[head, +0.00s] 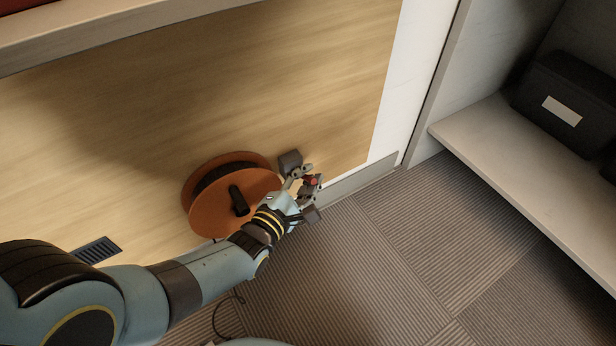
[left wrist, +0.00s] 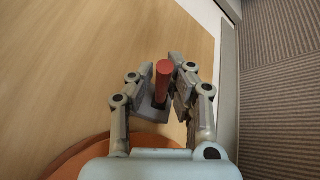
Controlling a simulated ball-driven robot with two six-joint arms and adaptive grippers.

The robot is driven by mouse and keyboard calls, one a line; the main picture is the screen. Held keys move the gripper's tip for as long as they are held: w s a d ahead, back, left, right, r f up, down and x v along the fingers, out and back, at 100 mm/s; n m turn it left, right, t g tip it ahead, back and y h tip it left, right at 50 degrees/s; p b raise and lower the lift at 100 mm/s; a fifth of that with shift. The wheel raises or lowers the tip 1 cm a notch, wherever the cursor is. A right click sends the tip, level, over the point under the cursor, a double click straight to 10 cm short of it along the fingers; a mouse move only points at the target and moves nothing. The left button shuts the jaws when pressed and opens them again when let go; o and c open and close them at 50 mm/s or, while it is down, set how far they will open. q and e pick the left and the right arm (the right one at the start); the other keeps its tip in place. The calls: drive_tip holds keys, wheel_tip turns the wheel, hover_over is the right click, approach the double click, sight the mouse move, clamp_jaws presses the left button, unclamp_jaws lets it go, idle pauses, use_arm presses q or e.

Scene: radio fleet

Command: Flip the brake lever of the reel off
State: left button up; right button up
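The orange reel (head: 212,212) stands against the wood-grain panel in the head view, with a black crank handle (head: 240,200) on its face. The brake lever is a red rod (left wrist: 163,80) on a grey block (left wrist: 150,109); in the head view only a small red piece of the lever (head: 312,181) shows between my fingers. My left gripper (head: 309,183) is right of the reel, its fingers on both sides of the lever. The fingers are partly closed in the left wrist view (left wrist: 164,82); whether they press on the rod is unclear. My right gripper is out of view.
A grey shelf (head: 480,135) at the right holds a black box (head: 572,100) with a white label. A ledge (head: 120,28) crosses the top left. A dark vent (head: 97,249) is set in the panel. Ribbed carpet (head: 370,260) at lower right is clear.

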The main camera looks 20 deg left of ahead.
use_arm(q)
drive_tip(key=o, duration=0.4)
drive_tip(key=s+a, duration=0.1)
drive_tip(key=s, duration=0.6)
drive_tip(key=shift+s+a+r, duration=0.2)
drive_tip(key=shift+s+r, duration=0.2)
drive_tip(key=shift+r, duration=0.05)
